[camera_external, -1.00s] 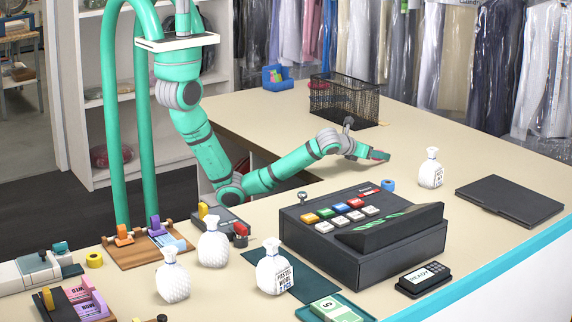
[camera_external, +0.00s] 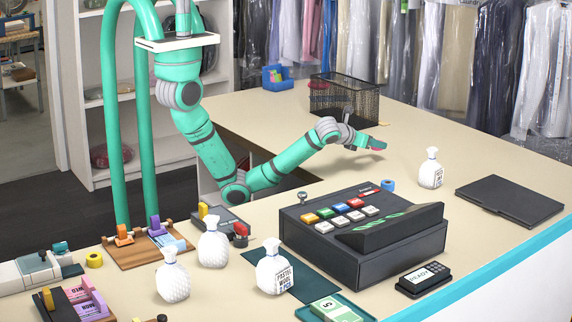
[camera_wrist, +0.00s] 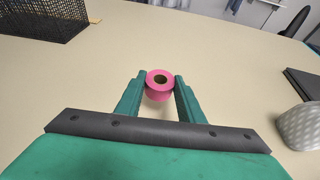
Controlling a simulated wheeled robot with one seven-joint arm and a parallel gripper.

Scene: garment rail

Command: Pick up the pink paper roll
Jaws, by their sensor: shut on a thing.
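The pink paper roll (camera_wrist: 158,93) sits between the two green fingertips of my gripper (camera_wrist: 160,84) in the wrist view, its round hole facing the camera. My gripper is shut on it. In the external view my gripper (camera_external: 372,143) is above the counter, between the wire basket and the cash register. The roll appears held clear of the counter.
A black wire basket (camera_external: 345,98) stands behind my gripper. The black cash register (camera_external: 365,232) is in front. The counter (camera_external: 440,125) right of the basket is mostly clear.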

